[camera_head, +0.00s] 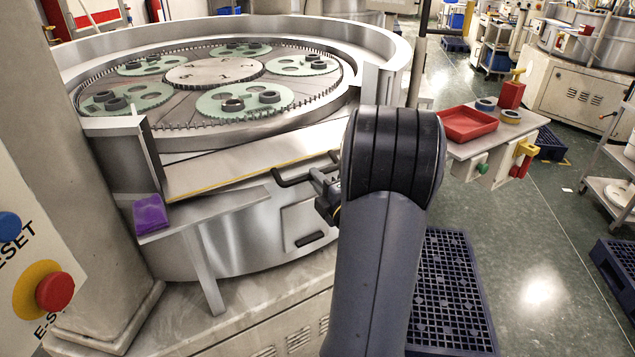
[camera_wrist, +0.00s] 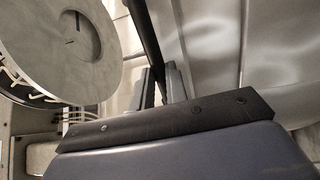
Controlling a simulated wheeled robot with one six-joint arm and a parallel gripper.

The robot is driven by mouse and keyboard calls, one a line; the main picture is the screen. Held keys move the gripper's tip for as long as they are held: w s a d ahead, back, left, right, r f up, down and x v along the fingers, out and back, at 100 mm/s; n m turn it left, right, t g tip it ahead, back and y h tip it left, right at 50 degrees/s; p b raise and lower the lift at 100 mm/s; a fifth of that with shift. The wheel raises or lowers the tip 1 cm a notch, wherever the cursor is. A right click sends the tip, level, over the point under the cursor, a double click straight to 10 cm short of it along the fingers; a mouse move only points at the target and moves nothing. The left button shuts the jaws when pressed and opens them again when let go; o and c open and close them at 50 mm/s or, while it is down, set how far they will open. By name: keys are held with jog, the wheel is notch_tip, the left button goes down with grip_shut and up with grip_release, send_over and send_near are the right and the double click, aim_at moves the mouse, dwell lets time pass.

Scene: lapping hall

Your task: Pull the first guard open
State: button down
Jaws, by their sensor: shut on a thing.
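The lapping machine (camera_head: 190,240) stands at the left with a round steel wall around its plate. A curved steel guard section (camera_head: 245,200) is at its front, below a flat ledge with a yellow edge line. A black bar handle (camera_head: 292,180) sticks out at that front. My gripper (camera_head: 325,183) is at the right end of this handle, partly hidden by my arm in the head view. In the wrist view my gripper's fingers (camera_wrist: 161,88) are shut on the black bar (camera_wrist: 145,40). How the handle joins the guard cannot be made out.
Green carriers (camera_head: 243,100) with dark rings lie on the plate. A purple cloth (camera_head: 150,214) lies on the left ledge. A side table with a red tray (camera_head: 467,124) stands right of my arm. A blue pallet (camera_head: 445,300) is on the floor; open floor lies further right.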

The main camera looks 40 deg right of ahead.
notch_tip(320, 180, up, 4)
jog(key=shift+f+b, duration=0.15)
jog(key=shift+b, duration=0.25)
jog(key=c, duration=1.4)
grip_release()
jog(key=s+a+f+b, duration=0.1)
jog(key=s+b, duration=0.1)
jog(key=s, duration=0.8)
jog(key=shift+s+a, duration=0.3)
jog(key=shift+a, duration=0.05)
jog(key=shift+f, duration=0.1)
